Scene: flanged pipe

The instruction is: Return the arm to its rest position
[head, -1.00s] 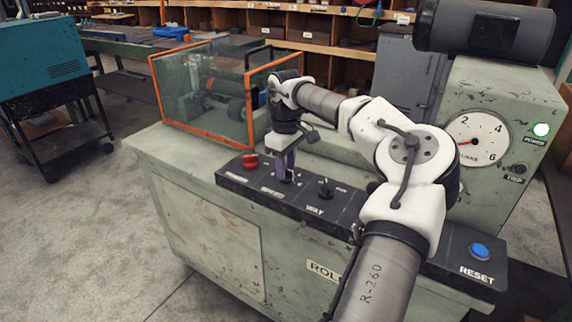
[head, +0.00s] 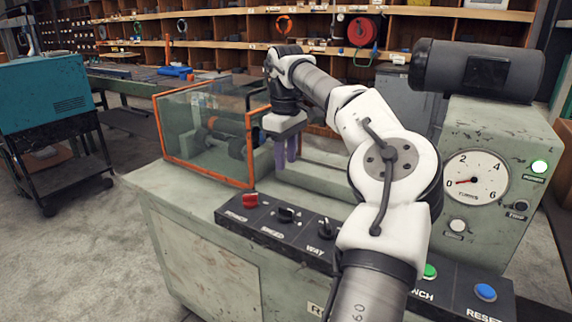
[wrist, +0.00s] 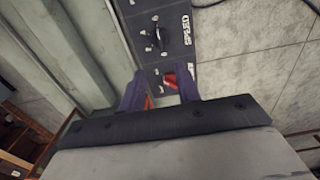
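My gripper (head: 286,165) hangs with its purple fingers pointing down, behind the control panel (head: 300,238) and to the right of the glass guard. In the wrist view, my gripper (wrist: 160,76) has its two fingers apart with nothing held between them. A red knob (wrist: 170,80) shows beyond the fingers, partly hidden by one of them. The red knob (head: 250,200) and the black SPEED knob (head: 286,214) stand on the panel in front of the gripper, clear of it in the head view. My white and grey arm reaches across the machine.
The orange-framed glass guard (head: 248,150) stands close to the left of my gripper. At the right are a dial housing (head: 520,150), a dark motor (head: 430,70), a green button (head: 429,271) and a blue RESET button (head: 485,292). Shelves (head: 330,47) line the back.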

